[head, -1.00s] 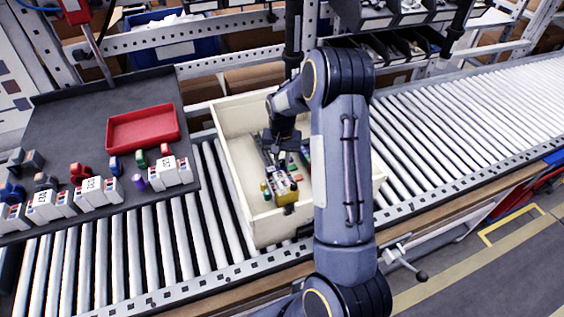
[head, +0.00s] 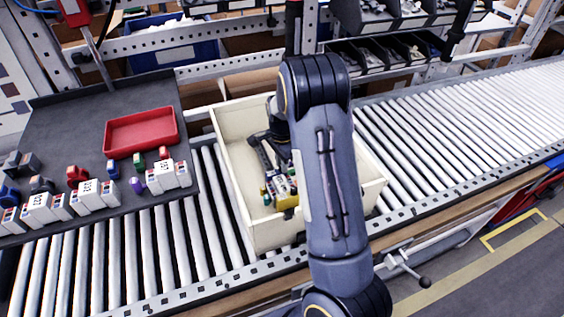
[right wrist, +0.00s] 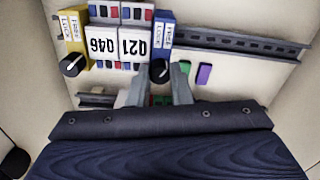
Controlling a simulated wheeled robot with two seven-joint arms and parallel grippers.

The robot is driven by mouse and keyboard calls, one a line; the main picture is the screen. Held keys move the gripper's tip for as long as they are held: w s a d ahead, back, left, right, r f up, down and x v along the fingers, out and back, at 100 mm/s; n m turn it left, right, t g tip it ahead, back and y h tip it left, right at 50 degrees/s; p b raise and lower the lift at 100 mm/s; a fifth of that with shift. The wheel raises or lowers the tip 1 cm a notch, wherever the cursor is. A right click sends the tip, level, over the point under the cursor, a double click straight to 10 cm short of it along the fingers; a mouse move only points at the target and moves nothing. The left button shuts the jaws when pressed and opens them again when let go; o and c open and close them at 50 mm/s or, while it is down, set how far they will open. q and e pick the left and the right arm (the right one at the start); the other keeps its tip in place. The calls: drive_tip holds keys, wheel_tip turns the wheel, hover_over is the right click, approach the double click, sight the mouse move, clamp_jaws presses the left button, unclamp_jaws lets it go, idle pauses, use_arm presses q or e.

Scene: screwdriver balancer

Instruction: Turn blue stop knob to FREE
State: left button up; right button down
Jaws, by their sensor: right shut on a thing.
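The blue stop (right wrist: 165,36) is a narrow blue module with a white label reading FREE and LOCK. It sits on a rail in the cream crate (head: 227,150). Its black knob (right wrist: 160,71) has a white pointer mark. The grey fingers of my right gripper (right wrist: 159,80) are on either side of this knob and shut on it. In the head view my right gripper (head: 274,138) is down inside the crate, partly hidden by my own arm. I cannot read the knob's setting clearly. My left gripper is not in view.
A yellow module (right wrist: 73,38) with its own black knob and white numbered modules (right wrist: 103,46) stand left of the blue stop. A rail (right wrist: 240,42) runs right. Outside, a dark tray (head: 75,122) holds a red bin (head: 141,132). Rollers (head: 440,125) extend right.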

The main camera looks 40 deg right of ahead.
drive_tip(key=shift+m, duration=1)
drive_tip(key=c, duration=1.3)
unclamp_jaws()
drive_tip(key=shift+r, duration=0.1)
wheel_tip(320, 180, up, 8)
drive_tip(key=shift+f, duration=0.15)
